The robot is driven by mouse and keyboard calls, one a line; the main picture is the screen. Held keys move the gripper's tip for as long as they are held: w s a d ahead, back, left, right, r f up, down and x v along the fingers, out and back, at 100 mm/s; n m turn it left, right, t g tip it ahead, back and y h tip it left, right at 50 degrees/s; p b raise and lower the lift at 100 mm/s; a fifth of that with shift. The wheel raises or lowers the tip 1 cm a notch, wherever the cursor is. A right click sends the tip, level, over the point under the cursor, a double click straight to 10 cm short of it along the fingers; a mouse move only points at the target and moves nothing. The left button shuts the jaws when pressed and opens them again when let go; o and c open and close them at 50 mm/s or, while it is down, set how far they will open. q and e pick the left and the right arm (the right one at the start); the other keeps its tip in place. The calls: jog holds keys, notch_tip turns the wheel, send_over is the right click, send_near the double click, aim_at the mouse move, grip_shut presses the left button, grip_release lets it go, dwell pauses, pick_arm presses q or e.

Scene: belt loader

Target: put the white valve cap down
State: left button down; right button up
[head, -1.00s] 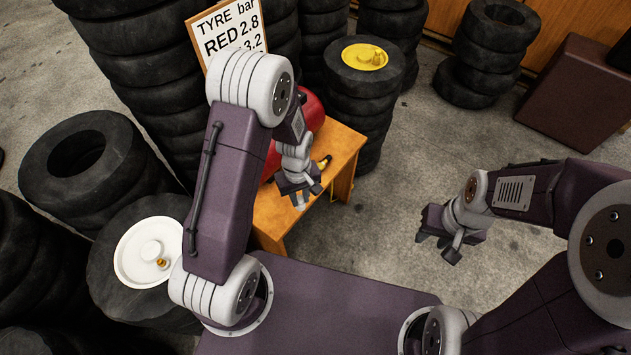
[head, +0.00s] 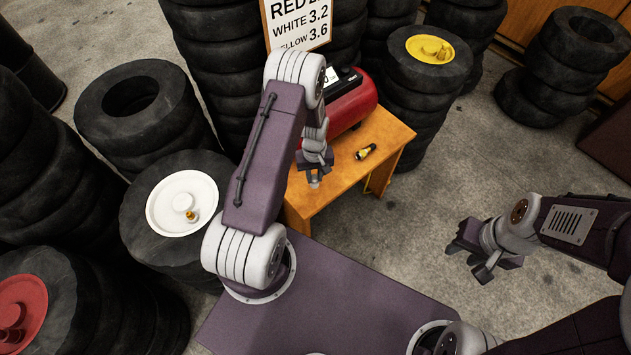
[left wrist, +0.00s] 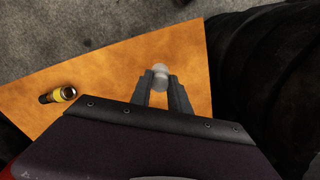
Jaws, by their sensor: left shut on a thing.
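The white valve cap (left wrist: 160,71) is a small pale piece between the fingertips of my left gripper (left wrist: 162,84), which is shut on it. In the head view my left gripper (head: 315,176) points down over the front part of the wooden table (head: 346,174), with the cap (head: 314,184) at its tips. I cannot tell whether the cap touches the table top. My right gripper (head: 468,262) is open and empty over the floor at the right.
A black and yellow cylinder (head: 366,152) lies on the table, with a red tank (head: 352,108) behind it. Tyre stacks carry a white disc (head: 166,215), a yellow disc (head: 421,51) and a red disc (head: 30,299). A pressure sign (head: 297,27) stands behind. Bare table surrounds the left gripper.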

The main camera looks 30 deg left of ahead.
aim_at(315, 182)
pick_arm(q)
notch_tip(315, 182, down, 4)
jog(key=shift+r, duration=0.15)
jog(key=shift+f, duration=0.2)
jog(key=c, duration=1.2)
grip_release()
jog(key=shift+f, duration=0.1)
jog(key=shift+c, duration=0.2)
